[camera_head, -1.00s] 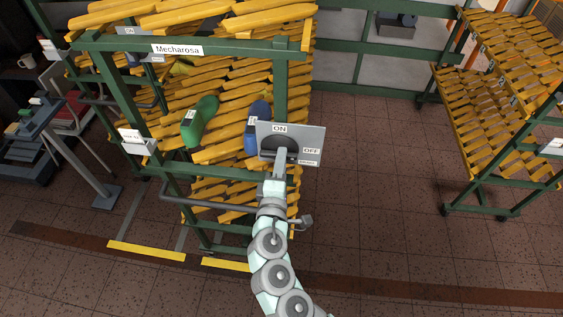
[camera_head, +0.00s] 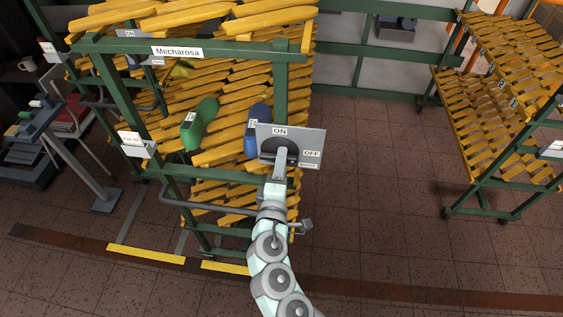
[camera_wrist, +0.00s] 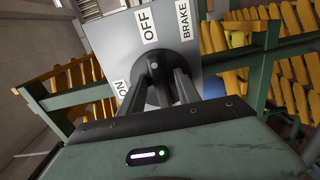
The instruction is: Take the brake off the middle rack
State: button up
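The brake panel (camera_head: 306,140) is a grey plate on the front right post of the middle rack (camera_head: 180,170), a green frame labelled Mecharosa with yellow slats. The plate reads ON at the top, OFF at the right and BRAKE below OFF. It also fills the top of the wrist view (camera_wrist: 185,55), turned. A dark round brake knob (camera_wrist: 155,66) sits on the plate. My gripper (camera_head: 280,157) is at the knob, with its dark fingers (camera_wrist: 165,85) spread on both sides in the wrist view. Whether they press on the knob is hidden. The knob's pointing direction is unclear.
A green shoe last (camera_head: 200,124) and a blue one (camera_head: 257,130) lie on the rack's slats beside the panel. A bent grey bar (camera_head: 210,203) runs along the rack's front. Another slatted rack (camera_head: 490,110) stands at the right, with clear tiled floor between.

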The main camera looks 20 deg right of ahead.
jog(key=v, duration=1.1)
jog(key=shift+b, duration=0.3)
jog(key=shift+d, duration=0.1)
